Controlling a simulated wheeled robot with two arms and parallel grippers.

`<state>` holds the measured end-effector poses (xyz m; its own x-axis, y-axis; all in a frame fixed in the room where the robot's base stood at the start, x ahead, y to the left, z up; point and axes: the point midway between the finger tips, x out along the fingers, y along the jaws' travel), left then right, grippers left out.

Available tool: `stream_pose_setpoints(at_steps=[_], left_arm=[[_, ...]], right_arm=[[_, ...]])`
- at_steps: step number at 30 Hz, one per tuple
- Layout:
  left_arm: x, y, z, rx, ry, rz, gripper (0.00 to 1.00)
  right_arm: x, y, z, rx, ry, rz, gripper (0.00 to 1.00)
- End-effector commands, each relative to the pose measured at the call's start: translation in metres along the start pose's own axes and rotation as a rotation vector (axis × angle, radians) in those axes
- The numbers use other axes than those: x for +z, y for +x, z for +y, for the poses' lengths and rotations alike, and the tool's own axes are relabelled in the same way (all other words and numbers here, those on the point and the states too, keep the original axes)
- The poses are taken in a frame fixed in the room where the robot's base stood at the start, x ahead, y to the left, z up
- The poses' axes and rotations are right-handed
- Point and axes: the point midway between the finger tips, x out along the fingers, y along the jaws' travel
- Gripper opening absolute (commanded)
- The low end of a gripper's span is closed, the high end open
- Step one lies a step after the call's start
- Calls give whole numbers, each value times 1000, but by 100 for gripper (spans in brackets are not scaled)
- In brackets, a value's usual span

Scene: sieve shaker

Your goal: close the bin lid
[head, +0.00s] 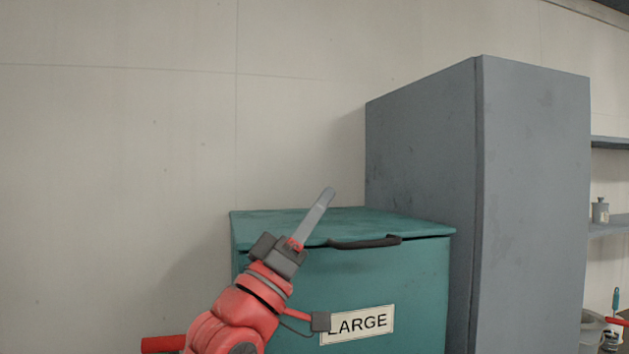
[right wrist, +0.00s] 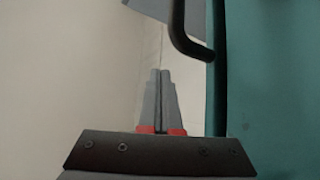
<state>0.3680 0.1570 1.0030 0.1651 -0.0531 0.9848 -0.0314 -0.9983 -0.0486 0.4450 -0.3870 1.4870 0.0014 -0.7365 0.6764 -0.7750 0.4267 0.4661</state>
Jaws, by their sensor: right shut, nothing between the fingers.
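The teal bin (head: 290,300) stands against the wall with a "LARGE" label on its front. Its lid (head: 300,222) lies down flat over the top, with a thin dark line under its front edge. A black handle (head: 365,242) runs along that edge; it also shows in the right wrist view (right wrist: 183,38). My right gripper (head: 328,192) is shut and empty, in front of the lid's left part, fingers pointing up and right. In the right wrist view its fingertips (right wrist: 160,72) are left of the handle, apart from it. My left gripper is out of view.
A tall grey cabinet (head: 420,150) stands right beside the bin. The wall (head: 120,150) left of and above the bin is bare.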

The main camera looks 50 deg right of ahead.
Motion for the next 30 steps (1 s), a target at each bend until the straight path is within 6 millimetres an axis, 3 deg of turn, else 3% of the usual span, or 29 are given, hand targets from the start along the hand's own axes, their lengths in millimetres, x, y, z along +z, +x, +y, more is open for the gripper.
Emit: stream_pose_setpoints(at_steps=[1,3,9,30], left_arm=[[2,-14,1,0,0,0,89],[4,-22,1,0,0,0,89],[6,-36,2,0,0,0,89],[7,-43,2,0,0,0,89]], right_arm=[[11,-15,-7,3,-2,5,0],[19,-25,-12,3,-2,5,0],[35,-43,-24,0,-2,2,0],[46,-51,-32,-3,-5,-11,0]])
